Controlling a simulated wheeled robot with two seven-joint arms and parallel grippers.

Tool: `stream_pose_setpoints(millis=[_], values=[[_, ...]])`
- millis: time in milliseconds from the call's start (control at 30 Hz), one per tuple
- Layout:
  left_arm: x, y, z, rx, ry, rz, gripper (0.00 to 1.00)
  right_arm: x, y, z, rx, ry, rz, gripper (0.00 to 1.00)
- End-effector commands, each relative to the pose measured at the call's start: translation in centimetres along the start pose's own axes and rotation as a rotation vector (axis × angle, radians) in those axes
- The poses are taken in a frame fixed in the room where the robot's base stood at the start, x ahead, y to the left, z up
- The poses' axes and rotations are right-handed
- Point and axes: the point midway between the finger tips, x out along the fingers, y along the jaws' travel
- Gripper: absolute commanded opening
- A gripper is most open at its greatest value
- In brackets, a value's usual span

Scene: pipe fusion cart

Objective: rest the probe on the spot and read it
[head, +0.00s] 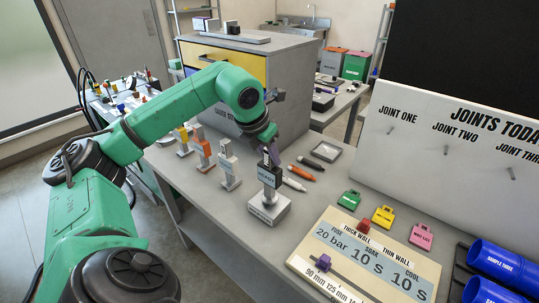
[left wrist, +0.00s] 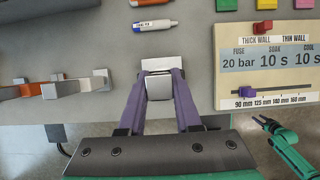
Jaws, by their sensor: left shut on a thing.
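A small upright device with a dark labelled face (head: 268,175) stands on a grey block (head: 269,208) on the bench; it seems to be the probe, but its label is too small to read surely. My left gripper (head: 274,150) reaches down from above, and its purple fingers are closed at the device's top. In the left wrist view the fingers (left wrist: 160,78) close on a pale grey part (left wrist: 158,88). I cannot tell whether the device is lifted off the block. No separate spot shows clearly. A green arm end (left wrist: 272,128), likely my right gripper, shows small at the lower right there.
Yellow (head: 184,139), orange (head: 203,148) and grey (head: 228,163) upright tools stand left of the device. A settings panel (head: 370,262), coloured tags (head: 383,215) and blue pipes (head: 505,262) are at right. A drawer cabinet (head: 285,85) stands behind.

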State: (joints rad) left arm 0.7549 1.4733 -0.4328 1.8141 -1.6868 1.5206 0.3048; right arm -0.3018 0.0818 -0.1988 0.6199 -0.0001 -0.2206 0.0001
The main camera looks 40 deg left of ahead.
Motion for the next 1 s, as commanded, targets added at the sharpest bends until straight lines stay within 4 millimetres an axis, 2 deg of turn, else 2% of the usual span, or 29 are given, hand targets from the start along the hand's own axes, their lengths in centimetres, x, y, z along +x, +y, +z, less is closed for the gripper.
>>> stream_pose_setpoints(millis=[1000], values=[[0.74, 0.00, -0.29, 0.000, -0.002, 0.000, 0.00, 0.75, -0.27, -0.17, 0.000, 0.004, -0.004, 0.50]])
